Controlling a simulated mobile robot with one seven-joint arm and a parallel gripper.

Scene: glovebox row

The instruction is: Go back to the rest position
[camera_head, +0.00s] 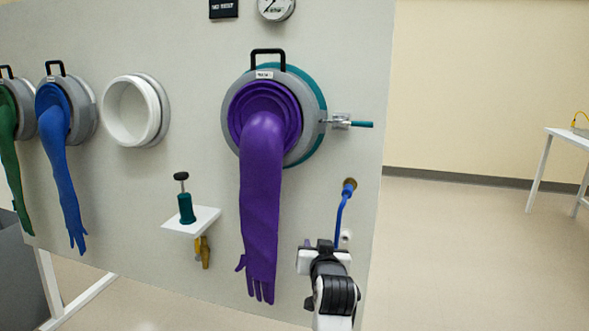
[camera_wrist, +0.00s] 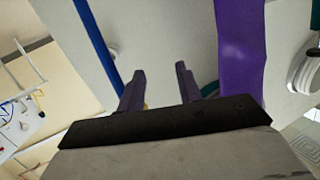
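My gripper (camera_head: 322,243) is at the lower right of the panel in the head view, just right of the hanging purple glove (camera_head: 262,205) and below the blue hose (camera_head: 340,215). In the wrist view, the two dark purple fingers of my gripper (camera_wrist: 160,70) stand apart with nothing between them. The purple glove (camera_wrist: 240,45) hangs to the right of the fingers there, and a blue strip that looks like the hose (camera_wrist: 97,40) runs to their left. The fingertips are partly hidden in the head view.
The purple glove's port ring (camera_head: 230,118) has a teal-handled latch (camera_head: 350,123). A small white shelf (camera_head: 205,221) bears a green plunger-like item (camera_head: 186,208). Blue (camera_head: 60,150) and green (camera_head: 10,150) gloves hang at left. Open floor lies right, before a white table (camera_head: 570,137).

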